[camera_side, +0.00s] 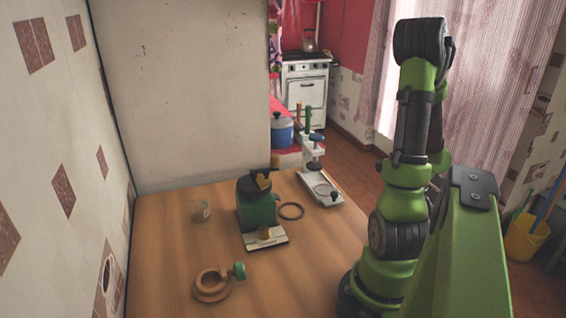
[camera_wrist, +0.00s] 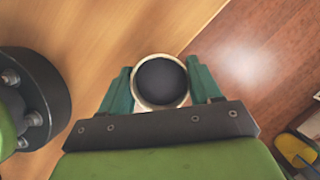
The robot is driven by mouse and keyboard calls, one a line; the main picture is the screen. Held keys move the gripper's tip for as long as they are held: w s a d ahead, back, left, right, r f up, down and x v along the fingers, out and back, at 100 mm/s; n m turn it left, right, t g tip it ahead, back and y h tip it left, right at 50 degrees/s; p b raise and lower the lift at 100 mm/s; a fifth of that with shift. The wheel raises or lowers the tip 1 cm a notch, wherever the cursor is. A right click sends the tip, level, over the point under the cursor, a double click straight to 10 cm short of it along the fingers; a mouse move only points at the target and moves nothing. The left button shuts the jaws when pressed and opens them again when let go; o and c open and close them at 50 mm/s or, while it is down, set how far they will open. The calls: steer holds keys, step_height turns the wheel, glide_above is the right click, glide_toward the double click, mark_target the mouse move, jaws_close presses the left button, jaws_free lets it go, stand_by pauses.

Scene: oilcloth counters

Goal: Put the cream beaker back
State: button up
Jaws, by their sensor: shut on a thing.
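The cream beaker (camera_wrist: 137,92) is in the wrist view, seen from above as a pale round rim with a dark inside. My gripper (camera_wrist: 159,72) has its two green fingers on either side of the beaker, shut on it. Beneath are the wooden counter's edge and the floor; I cannot tell the beaker's height. In the side view the beaker and gripper do not show; my arm may hide them. A wooden ring holder (camera_side: 207,291) with a green knob lies at the counter's front.
A green grinder (camera_side: 258,212) with a dark top stands mid-counter, a pale plate (camera_side: 257,243) before it and a dark ring (camera_side: 291,211) beside it. Bare wood (camera_side: 310,265) lies at front right. A yellow bucket (camera_side: 525,240) is on the floor.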

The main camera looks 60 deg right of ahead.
steer(key=s, duration=0.5)
steer(key=w, duration=0.1)
steer(key=w+n, duration=0.1)
steer(key=w, duration=0.1)
steer(key=w+d+r+n+y, duration=0.1)
steer(key=shift+w+r, duration=0.1)
steer(key=shift+w, duration=0.15)
steer(key=w+n, duration=0.1)
steer(key=w, duration=0.1)
steer(key=w+a+r+n+y, duration=0.1)
steer(key=w+n, duration=0.1)
steer(key=w, duration=0.1)
steer(key=w+a+r+n+g, duration=0.1)
steer(key=w+n, duration=0.1)
steer(key=w, duration=0.1)
steer(key=shift+a+r, duration=0.2)
steer(key=w+a+r+n+g+y, duration=0.2)
steer(key=w+a+r+n, duration=0.1)
steer(key=w+a+n, duration=0.35)
steer(key=shift+s+a+f, duration=0.1)
steer(key=shift+s+f, duration=0.15)
steer(key=shift+f, duration=1.05)
steer(key=shift+s+a+f, duration=0.1)
steer(key=shift+s+f, duration=0.1)
steer(key=shift+f, duration=1.1)
steer(key=shift+s+a+f, duration=0.1)
steer(key=shift+s+f, duration=0.15)
steer(key=shift+f, duration=1.05)
steer(key=shift+f, duration=0.15)
steer(key=o, duration=1.2)
